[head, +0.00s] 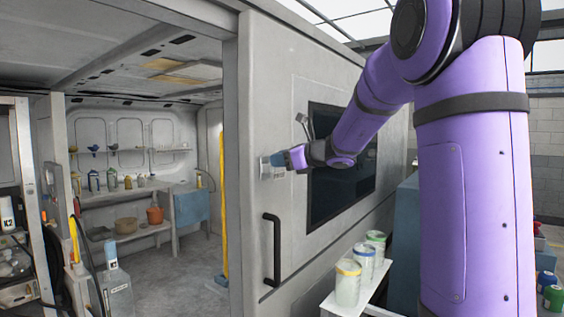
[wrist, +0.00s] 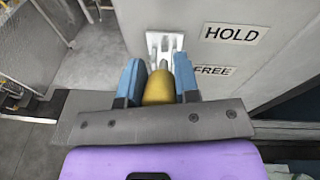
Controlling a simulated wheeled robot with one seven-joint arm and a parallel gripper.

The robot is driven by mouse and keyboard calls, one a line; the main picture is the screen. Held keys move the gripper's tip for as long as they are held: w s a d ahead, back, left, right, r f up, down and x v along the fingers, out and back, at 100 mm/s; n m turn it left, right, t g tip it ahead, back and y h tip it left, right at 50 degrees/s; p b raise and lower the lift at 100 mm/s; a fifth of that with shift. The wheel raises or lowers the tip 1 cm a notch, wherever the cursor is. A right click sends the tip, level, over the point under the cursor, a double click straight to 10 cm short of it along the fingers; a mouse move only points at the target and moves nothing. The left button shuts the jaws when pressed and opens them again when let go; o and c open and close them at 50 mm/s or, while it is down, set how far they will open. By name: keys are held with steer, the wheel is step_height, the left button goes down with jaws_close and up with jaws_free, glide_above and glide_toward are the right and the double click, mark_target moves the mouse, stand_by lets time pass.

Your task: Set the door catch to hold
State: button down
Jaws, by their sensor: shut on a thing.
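The door catch has a pale metal plate (wrist: 165,45) and a lever ending in a yellow knob (wrist: 158,88). A HOLD label (wrist: 232,33) is on the panel to the plate's right, with a FREE label (wrist: 214,71) below it in the wrist view. My gripper (wrist: 157,76) has its blue fingers on either side of the yellow knob and is shut on it. The lever's root is partly hidden, so I cannot tell which label it lines up with. In the head view my gripper (head: 277,161) is at the grey door panel (head: 260,100), above its handle.
A black door handle (head: 271,250) is below the catch. A dark window (head: 325,190) is right of my gripper, behind my arm. White tubs (head: 348,284) stand on a shelf below. The doorway at left opens onto a room with a shelved workbench (head: 130,190).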

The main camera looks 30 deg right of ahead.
steer(key=shift+r, duration=0.1)
steer(key=c, duration=0.8)
jaws_free()
steer(key=shift+c, duration=0.2)
steer(key=v, duration=1)
steer(key=shift+s, duration=0.35)
steer(key=shift+d+r, duration=0.1)
steer(key=shift+r, duration=0.05)
